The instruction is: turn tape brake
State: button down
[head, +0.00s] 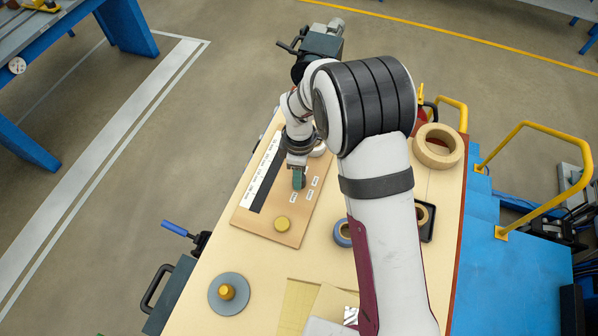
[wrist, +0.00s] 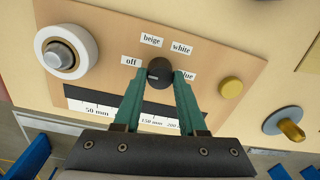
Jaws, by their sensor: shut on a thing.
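The tape brake looks like a black round knob (wrist: 159,71) on a tan wooden panel (wrist: 110,30). Labels around it read off (wrist: 131,61), beige (wrist: 151,40), white (wrist: 181,47) and a partly covered one ending in "lue" (wrist: 189,75). My gripper (wrist: 159,80) has its two green fingers on either side of the knob and is shut on it. I cannot tell clearly which label the knob points to. In the head view my gripper (head: 299,180) reaches down to the panel (head: 262,224), hiding most of the knob.
A white roll on a metal hub (wrist: 66,52) sits left of the knob in the wrist view, and a yellow button (wrist: 231,87) to the right. A grey disc with a brass post (head: 229,293) and tape rolls (head: 438,146) stand on the table.

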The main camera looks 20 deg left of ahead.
jog(key=m, duration=0.5)
jog(key=shift+m, duration=0.4)
jog(key=m, duration=1.1)
jog(key=shift+d+m, duration=0.1)
jog(key=shift+m, duration=0.3)
jog(key=m, duration=0.5)
jog(key=shift+m, duration=0.3)
jog(key=shift+m+t, duration=0.3)
jog(key=shift+c, duration=2.3)
grip_release()
